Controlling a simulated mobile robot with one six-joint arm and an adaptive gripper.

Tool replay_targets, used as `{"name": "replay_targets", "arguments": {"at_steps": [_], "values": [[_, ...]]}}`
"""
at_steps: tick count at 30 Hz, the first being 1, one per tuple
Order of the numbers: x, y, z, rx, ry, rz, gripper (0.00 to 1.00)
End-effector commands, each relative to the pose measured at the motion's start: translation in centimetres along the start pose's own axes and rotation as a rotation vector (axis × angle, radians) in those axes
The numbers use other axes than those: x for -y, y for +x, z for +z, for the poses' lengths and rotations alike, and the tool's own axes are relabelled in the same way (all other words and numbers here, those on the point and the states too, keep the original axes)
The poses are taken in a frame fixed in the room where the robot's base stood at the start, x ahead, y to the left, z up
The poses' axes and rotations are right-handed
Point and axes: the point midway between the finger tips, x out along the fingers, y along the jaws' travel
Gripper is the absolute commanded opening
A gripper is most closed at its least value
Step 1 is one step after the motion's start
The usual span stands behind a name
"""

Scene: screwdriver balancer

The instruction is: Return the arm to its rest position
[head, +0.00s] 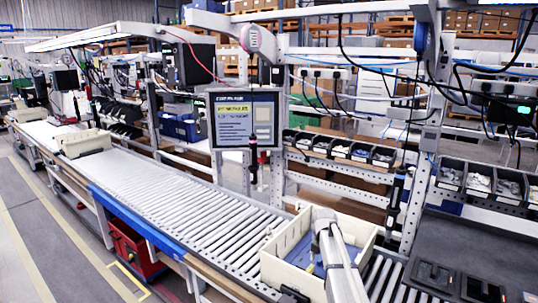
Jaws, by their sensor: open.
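My pale grey arm rises from the bottom of the head view in front of a cream crate, and its bent top end is over that crate. I cannot make out my gripper's fingers in this view. A dark screwdriver with a red band (253,162) hangs upright in front of the screen post. The round pink and white balancer (258,39) is above it, with a red hose.
The cream crate (366,236) stands on the roller conveyor (212,209); another crate (84,143) is farther left. A screen (245,121) stands behind the conveyor. Bins of parts (479,182) line the right. The rollers between the crates are clear.

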Motion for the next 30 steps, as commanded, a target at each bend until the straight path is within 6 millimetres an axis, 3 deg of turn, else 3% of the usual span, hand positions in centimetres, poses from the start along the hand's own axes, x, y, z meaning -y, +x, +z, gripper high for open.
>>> {"name": "replay_targets", "arguments": {"at_steps": [11,30], "values": [[2.5,2.2,-3.0,0.0,0.293,0.0,0.67],[9.4,7.9,-11.1,0.0,1.203,0.0,0.67]]}}
